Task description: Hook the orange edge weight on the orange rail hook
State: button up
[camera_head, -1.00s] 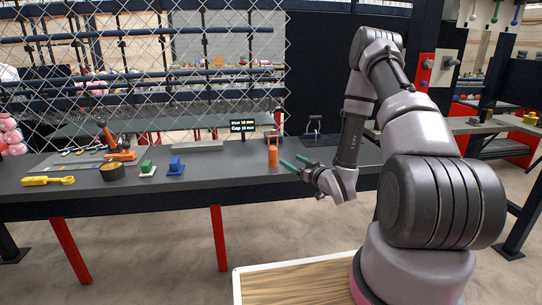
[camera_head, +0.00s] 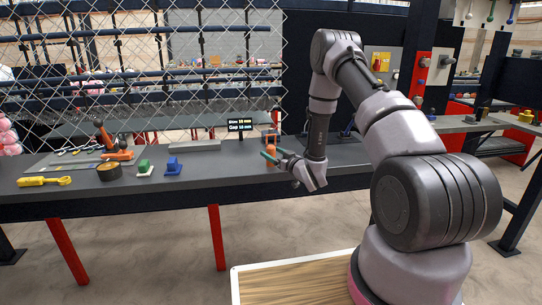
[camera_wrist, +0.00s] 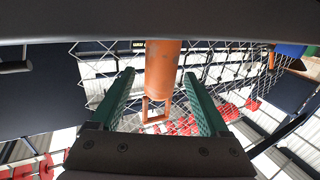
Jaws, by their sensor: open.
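The orange edge weight (camera_head: 271,158), an upright cylinder, stands on the grey bench near its front edge. It also shows in the wrist view (camera_wrist: 162,68) with an orange loop (camera_wrist: 155,112) at one end. My gripper (camera_head: 275,154) is open, with its green fingers at the weight. In the wrist view the fingers (camera_wrist: 158,76) lie one on each side of the cylinder, with visible gaps. In the head view the fingers partly cover the weight. I cannot clearly make out the orange rail hook.
A chain-link mesh (camera_head: 150,65) hangs behind the bench (camera_head: 225,163). A small black sign (camera_head: 240,125) stands behind the weight.

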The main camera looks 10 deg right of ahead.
aim_at(273, 147)
grip_shut()
jog(key=shift+r, duration=0.1)
notch_tip(273, 147, up, 10)
dwell(0.7)
jog(key=c, duration=1)
grip_release()
grip_shut()
